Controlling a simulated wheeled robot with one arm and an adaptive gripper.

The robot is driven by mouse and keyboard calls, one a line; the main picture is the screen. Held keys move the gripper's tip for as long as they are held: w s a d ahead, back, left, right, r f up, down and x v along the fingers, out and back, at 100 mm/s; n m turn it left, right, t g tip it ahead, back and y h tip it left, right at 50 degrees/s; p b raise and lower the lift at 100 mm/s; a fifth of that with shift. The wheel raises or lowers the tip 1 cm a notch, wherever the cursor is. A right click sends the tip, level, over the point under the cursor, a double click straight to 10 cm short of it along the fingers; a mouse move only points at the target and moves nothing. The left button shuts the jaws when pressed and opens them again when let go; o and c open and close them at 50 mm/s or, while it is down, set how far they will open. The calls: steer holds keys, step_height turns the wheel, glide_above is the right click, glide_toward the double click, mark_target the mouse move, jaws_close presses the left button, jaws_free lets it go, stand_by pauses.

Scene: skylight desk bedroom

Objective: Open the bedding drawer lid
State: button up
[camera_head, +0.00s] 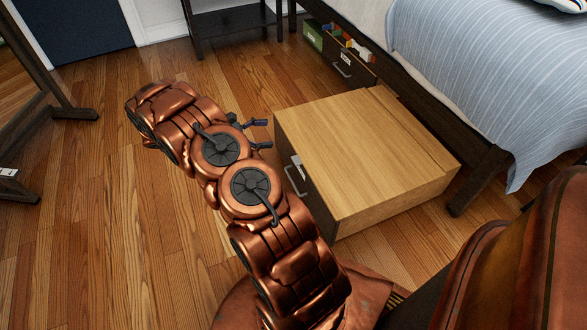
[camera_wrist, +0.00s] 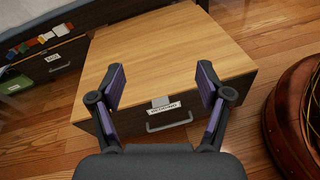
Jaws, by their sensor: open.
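The bedding drawer (camera_head: 398,209) stands out from under the bed, with a flat light-wood lid (camera_head: 362,150) lying shut on top. Its dark front carries a grey handle (camera_head: 297,177). In the wrist view the lid (camera_wrist: 165,55) fills the middle, with a white label (camera_wrist: 164,109) and the handle (camera_wrist: 170,122) on the front below it. A small grey tab (camera_wrist: 160,101) sits at the lid's front edge. My gripper (camera_head: 263,134) is open and empty, in front of the drawer's front. In the wrist view its fingers (camera_wrist: 160,84) frame the tab and label, apart from them.
A second, open drawer (camera_head: 345,62) with colourful items sits under the bed (camera_head: 480,60) farther back. A bed leg (camera_head: 482,180) stands close to the lid's right side. A dark stand (camera_head: 237,25) is at the back. Wooden floor (camera_head: 100,200) is clear on the left.

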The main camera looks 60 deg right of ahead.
mark_target(300, 159)
steer(key=d+f+n+h+b, duration=0.2)
steer(key=f+b, duration=0.2)
steer(key=f, duration=0.7)
steer(key=d+f+n+h+b, duration=0.1)
steer(key=d+f+n+b, duration=0.2)
steer(key=f, duration=0.8)
steer(key=shift+m, duration=0.6)
steer(key=shift+b+x, duration=1.7)
steer(key=shift+x, duration=1.8)
steer(key=shift+w+f, duration=0.1)
steer(key=shift+f, duration=0.1)
